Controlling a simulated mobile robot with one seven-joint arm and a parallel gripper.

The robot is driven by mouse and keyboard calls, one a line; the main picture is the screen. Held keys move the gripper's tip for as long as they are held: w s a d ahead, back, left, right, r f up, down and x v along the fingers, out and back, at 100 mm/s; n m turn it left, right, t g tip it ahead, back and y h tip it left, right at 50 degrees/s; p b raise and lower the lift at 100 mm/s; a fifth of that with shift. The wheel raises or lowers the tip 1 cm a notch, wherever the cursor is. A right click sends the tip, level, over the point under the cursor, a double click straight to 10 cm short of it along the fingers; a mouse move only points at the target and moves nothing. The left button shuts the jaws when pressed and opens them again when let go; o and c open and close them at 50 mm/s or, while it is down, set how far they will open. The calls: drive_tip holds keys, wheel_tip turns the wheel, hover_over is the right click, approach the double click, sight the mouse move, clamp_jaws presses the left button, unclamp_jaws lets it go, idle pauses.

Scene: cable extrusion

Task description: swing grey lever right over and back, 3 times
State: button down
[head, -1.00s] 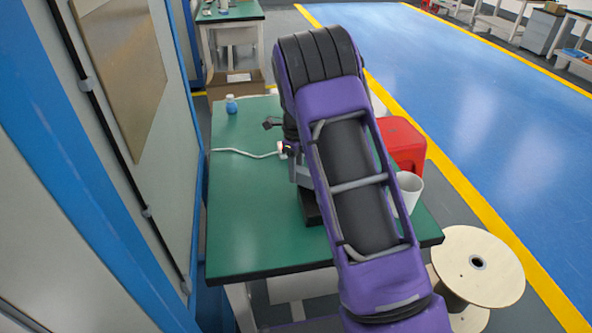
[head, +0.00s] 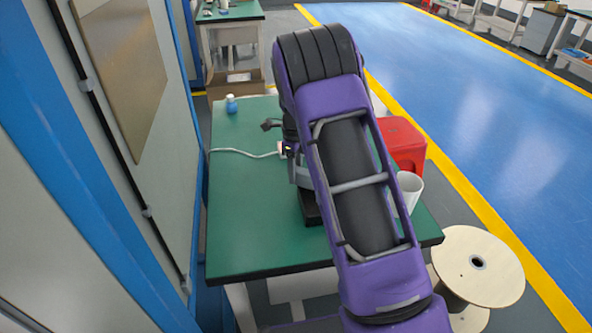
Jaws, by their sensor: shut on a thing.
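My purple and black arm fills the middle of the head view and covers most of the work spot on the green table (head: 250,225). My gripper is hidden behind the arm, so its fingers and what they hold do not show. A dark base block (head: 311,208) and a small grey part (head: 302,176) show at the arm's left edge. I cannot tell whether the grey part belongs to the lever. A small dark piece (head: 270,124) sticks out to the left higher up. The grey lever cannot be made out clearly.
A white cable (head: 245,153) runs from the table's left edge to the spot beside my arm. A blue bottle (head: 231,104) stands at the back left. A red container (head: 403,143) and a white cup (head: 410,188) stand right of my arm. A wooden spool (head: 478,266) stands off the table.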

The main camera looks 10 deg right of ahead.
drive_tip(key=s+a+n, duration=0.1)
drive_tip(key=s+n, duration=0.1)
drive_tip(key=shift+s+a+n, duration=0.1)
drive_tip(key=shift+a+n, duration=0.1)
drive_tip(key=shift+n, duration=0.1)
drive_tip(key=s+n, duration=0.2)
drive_tip(key=shift+s+a+n, duration=0.2)
drive_tip(key=shift+a+n, duration=0.15)
drive_tip(key=shift+n, duration=0.05)
drive_tip(key=s+n, duration=0.2)
drive_tip(key=shift+s+n, duration=0.25)
drive_tip(key=shift+n, duration=0.05)
drive_tip(key=s+n, duration=0.2)
drive_tip(key=shift+s+d+n, duration=0.2)
drive_tip(key=shift+n, duration=0.2)
drive_tip(key=s+n, duration=0.1)
drive_tip(key=s+d+n, duration=0.1)
drive_tip(key=shift+s+n, duration=0.1)
drive_tip(key=shift+n, duration=0.2)
drive_tip(key=shift+s+d+n+b, duration=0.2)
drive_tip(key=shift+s+d+n, duration=0.35)
drive_tip(key=shift+n, duration=0.35)
drive_tip(key=shift+s+d+n+b, duration=0.2)
drive_tip(key=shift+s+d+n, duration=0.25)
drive_tip(key=shift+s+n, duration=0.35)
drive_tip(key=shift+w, duration=0.1)
drive_tip(key=c, duration=0.5)
unclamp_jaws()
